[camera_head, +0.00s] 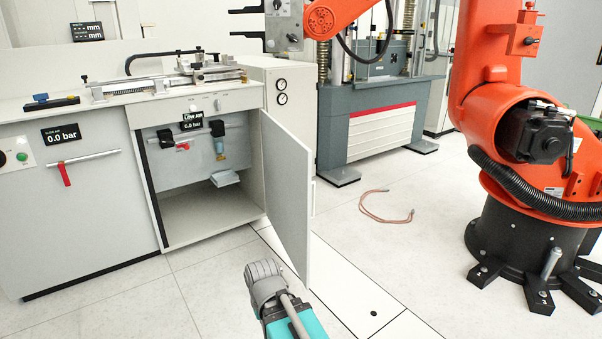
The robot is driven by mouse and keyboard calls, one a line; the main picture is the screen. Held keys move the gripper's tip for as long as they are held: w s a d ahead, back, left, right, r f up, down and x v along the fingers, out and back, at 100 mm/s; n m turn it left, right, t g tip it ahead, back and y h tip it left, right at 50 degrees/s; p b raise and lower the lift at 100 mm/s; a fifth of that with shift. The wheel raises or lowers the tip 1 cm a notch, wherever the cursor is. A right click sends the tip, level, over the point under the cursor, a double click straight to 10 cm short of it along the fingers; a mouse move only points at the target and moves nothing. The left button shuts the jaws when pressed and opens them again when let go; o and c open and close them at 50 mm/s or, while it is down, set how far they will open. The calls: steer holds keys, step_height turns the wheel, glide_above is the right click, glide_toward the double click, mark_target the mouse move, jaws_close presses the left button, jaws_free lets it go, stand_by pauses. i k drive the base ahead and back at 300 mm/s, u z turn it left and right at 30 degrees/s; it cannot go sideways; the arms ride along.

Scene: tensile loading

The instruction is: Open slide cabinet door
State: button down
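A grey cabinet (207,103) stands at the left under a worktop. Its door (286,190) is hinged on the right side of the opening and stands swung wide open toward me. A small handle shows at the door's free edge. The cabinet interior (205,214) is in view, with a pipe, a red-handled valve (183,147), a blue fitting and an empty floor. My arm's grey and teal end (268,285) is at the bottom centre, in front of the door's lower edge in the picture. Its fingertips cannot be made out, and contact with the door is not visible.
A big orange robot arm (498,120) on a black base stands at the right. A brown hose (385,212) lies on the floor. A grey testing machine (372,125) stands behind. The white floor between the door and the orange arm is mostly clear.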

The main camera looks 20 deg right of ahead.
mark_target(288, 162)
steer(key=k, duration=0.6)
steer(key=u, duration=0.25)
steer(key=i, duration=1.45)
steer(key=z, duration=0.05)
